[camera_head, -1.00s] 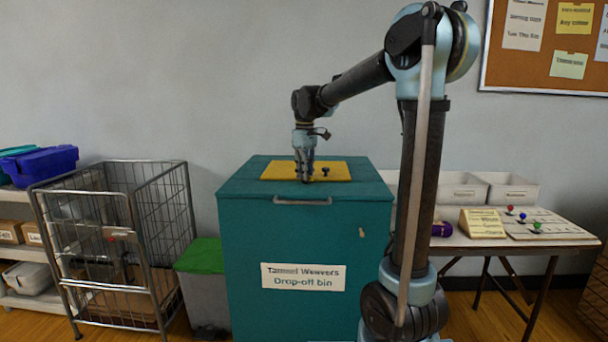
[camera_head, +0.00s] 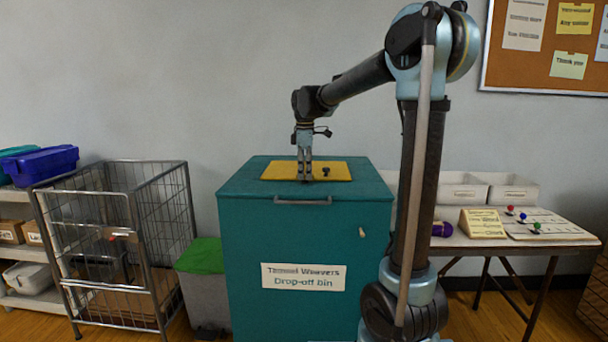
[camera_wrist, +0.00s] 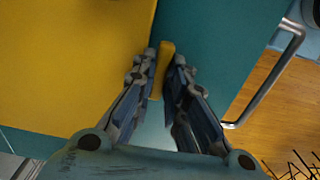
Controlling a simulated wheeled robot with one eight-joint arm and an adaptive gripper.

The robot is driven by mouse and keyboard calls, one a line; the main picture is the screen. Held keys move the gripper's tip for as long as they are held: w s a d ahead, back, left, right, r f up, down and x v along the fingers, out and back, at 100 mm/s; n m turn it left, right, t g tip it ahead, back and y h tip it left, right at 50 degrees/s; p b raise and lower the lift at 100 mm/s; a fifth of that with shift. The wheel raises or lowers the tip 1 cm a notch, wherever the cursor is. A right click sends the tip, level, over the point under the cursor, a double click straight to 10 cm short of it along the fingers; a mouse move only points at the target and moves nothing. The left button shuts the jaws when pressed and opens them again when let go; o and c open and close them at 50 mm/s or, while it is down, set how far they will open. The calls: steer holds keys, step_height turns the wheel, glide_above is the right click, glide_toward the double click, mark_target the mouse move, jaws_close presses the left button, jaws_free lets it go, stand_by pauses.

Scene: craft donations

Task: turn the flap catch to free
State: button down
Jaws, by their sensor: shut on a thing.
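My gripper (camera_head: 304,179) points down at the front edge of the yellow flap (camera_head: 277,171), on top of the teal drop-off bin (camera_head: 245,240). In the wrist view, my gripper (camera_wrist: 165,57) is shut on the flap catch (camera_wrist: 167,47), a small mustard-yellow bar. The catch lies beside the flap's edge, its length roughly along that edge; the fingers hide its sides. The flap (camera_wrist: 70,60) lies flat to the left of it. A dark knob (camera_head: 326,171) stands on the flap just right of my gripper in the head view.
A metal handle (camera_head: 302,201) runs across the bin's upper front. A wire cage cart (camera_head: 120,240) and a green-lidded bin (camera_head: 203,256) stand to the left. A table (camera_head: 470,242) with white trays and colored-knob boards stands to the right.

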steer(key=shift+w+d, duration=0.15)
steer(key=c, duration=1.6)
jaws_free()
steer(key=shift+r, duration=0.35)
step_height(320, 180, up, 11)
